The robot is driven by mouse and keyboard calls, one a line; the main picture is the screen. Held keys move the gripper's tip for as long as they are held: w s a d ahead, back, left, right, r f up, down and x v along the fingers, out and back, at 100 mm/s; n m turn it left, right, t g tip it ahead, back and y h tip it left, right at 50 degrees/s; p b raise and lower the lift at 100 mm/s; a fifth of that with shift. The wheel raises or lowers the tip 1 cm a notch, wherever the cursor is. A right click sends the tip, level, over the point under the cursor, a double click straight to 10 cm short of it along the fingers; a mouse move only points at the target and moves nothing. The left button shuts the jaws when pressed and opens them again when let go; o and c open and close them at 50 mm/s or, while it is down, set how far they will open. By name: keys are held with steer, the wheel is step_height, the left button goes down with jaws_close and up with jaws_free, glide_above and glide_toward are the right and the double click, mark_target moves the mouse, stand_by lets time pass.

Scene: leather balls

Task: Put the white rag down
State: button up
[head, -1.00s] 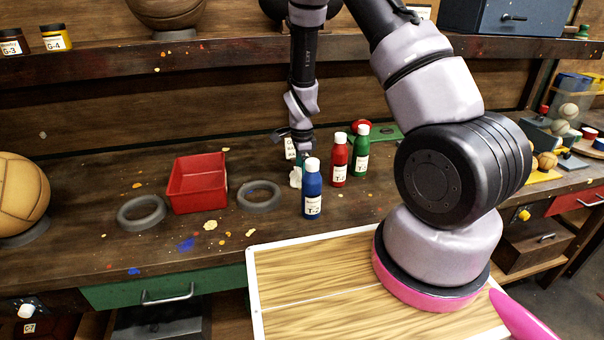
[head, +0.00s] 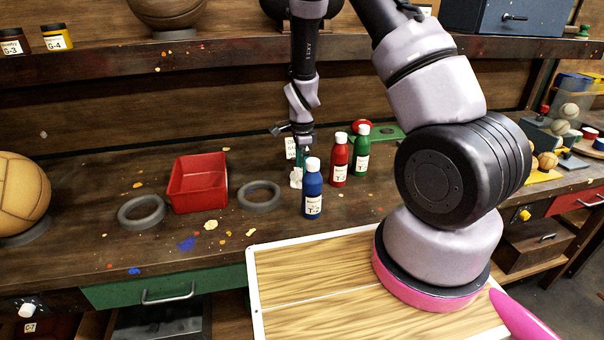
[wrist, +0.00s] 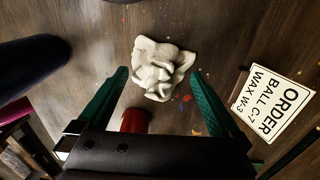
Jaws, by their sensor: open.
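The white rag (wrist: 160,68) lies crumpled on the dark wooden workbench in the wrist view. In the head view only a small pale part of the rag (head: 296,178) shows, just left of the blue bottle. My gripper (wrist: 158,85) is open, with its two green fingers apart on either side below the rag in the picture. No finger is seen closed on the cloth. In the head view my gripper (head: 302,158) points down behind the blue bottle and partly hides the area.
The blue bottle (head: 313,190) stands close in front, with red (head: 339,160) and green (head: 361,150) bottles to the right. An order card (wrist: 272,103) is beside the gripper. A red bin (head: 197,184) and grey rings (head: 141,212) stand left. Bare bench lies around the rag.

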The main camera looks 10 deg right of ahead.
steer(key=s+d+r+n+t+y, duration=0.1)
steer(key=s+d+r+n+t, duration=0.2)
steer(key=r, duration=1.2)
steer(key=s+r+n+y, duration=0.1)
steer(key=s+r+n, duration=0.25)
steer(key=r, duration=1.15)
steer(key=s+d+r+n+t, duration=0.2)
steer(key=s+r+n+t, duration=0.2)
steer(key=s+r+n, duration=0.3)
steer(key=s+r, duration=0.4)
steer(key=s, duration=0.5)
steer(key=shift+d+r, duration=0.2)
steer(key=shift+d, duration=0.2)
